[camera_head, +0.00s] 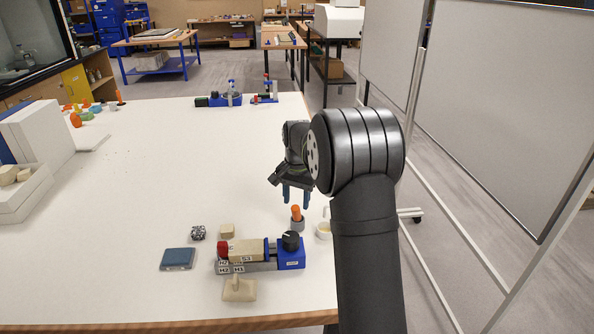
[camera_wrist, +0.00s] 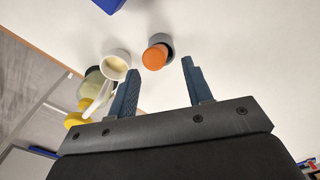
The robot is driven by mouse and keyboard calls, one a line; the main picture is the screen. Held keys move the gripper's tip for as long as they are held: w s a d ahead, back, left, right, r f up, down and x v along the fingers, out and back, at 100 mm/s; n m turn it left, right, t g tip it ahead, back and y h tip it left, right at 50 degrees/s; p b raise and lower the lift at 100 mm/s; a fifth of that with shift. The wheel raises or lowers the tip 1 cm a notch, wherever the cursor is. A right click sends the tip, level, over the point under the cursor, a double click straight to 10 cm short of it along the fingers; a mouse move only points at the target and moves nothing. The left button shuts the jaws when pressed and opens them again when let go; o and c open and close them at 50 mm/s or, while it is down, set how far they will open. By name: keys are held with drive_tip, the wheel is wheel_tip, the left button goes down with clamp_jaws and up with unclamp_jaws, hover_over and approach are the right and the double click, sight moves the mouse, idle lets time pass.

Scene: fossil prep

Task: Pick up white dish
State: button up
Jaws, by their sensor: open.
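The white dish (camera_head: 323,231) is small and round, with cream-coloured contents. In the head view it stands near the table's right edge, partly hidden by my arm. In the wrist view the dish (camera_wrist: 108,59) lies up and left of the left finger, outside the finger gap. A pale handle-like piece rises beside it. My gripper (camera_head: 296,201) is open and points down above the table, a little behind and left of the dish. In the wrist view the gap between the fingertips (camera_wrist: 159,72) holds nothing.
An orange-topped piece (camera_head: 296,212) in a grey holder stands just left of the dish. A yellow-capped container (camera_wrist: 75,119) is beside the dish. A blue-ended clamp fixture (camera_head: 291,260) lies in front. The table's middle left is clear; whiteboards stand right.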

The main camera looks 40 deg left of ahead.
wheel_tip(320, 180, up, 11)
drive_tip(key=shift+d, duration=0.15)
drive_tip(key=shift+o, duration=0.8)
drive_tip(key=shift+r, duration=0.2)
drive_tip(key=o, duration=0.4)
drive_tip(key=shift+r, duration=0.25)
drive_tip(key=shift+o, duration=0.2)
